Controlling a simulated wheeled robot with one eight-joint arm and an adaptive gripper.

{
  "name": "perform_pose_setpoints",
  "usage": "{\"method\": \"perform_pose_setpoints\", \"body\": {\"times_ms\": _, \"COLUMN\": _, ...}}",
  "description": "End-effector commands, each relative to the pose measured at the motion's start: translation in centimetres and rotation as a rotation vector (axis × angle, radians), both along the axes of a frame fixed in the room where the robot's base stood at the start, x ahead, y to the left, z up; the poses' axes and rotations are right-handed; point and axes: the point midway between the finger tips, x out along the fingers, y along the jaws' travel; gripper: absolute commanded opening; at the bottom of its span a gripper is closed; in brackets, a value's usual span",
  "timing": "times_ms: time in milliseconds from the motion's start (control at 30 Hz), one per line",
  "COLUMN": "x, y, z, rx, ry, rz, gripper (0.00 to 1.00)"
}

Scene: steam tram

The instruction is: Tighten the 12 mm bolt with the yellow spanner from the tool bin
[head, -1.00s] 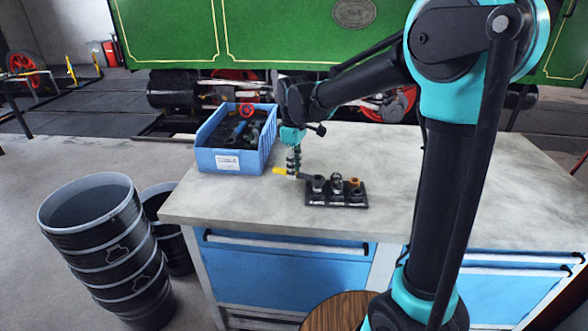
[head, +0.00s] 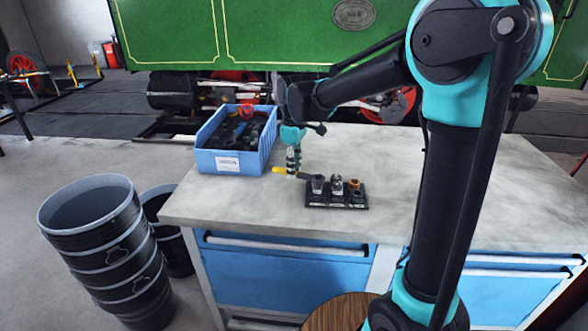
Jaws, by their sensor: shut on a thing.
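My gripper (head: 294,171) points down over the workbench, just right of the blue tool bin (head: 229,162). It is shut on the yellow spanner (head: 279,170). The spanner's yellow handle sticks out to the left of the fingers. Its grey end reaches right, toward the bolt block. The black bolt block (head: 322,206) lies on the bench, with three bolts in a row: a dark grey one (head: 317,184) at left, a silvery one (head: 337,187) in the middle and a brown one (head: 354,187) at right. I cannot read their sizes or tell whether the spanner touches the left one.
The bin holds several dark tools and a red ring-shaped thing (head: 246,111). The grey bench top (head: 440,200) is clear right of the block. Stacked black buckets (head: 105,250) stand on the floor at left. A round wooden top (head: 335,312) is in front. A green tram is behind.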

Motion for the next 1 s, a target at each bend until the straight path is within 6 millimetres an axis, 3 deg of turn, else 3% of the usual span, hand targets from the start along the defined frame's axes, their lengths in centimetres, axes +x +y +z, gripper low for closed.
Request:
{"method": "perform_pose_setpoints", "body": {"times_ms": 567, "x": 0.0, "y": 0.0, "z": 0.9, "rx": 0.0, "ry": 0.0, "rz": 0.0, "gripper": 0.0}}
{"method": "perform_pose_setpoints", "body": {"times_ms": 1000, "x": 0.0, "y": 0.0, "z": 2.8, "rx": 0.0, "ry": 0.0, "rz": 0.0, "gripper": 0.0}}
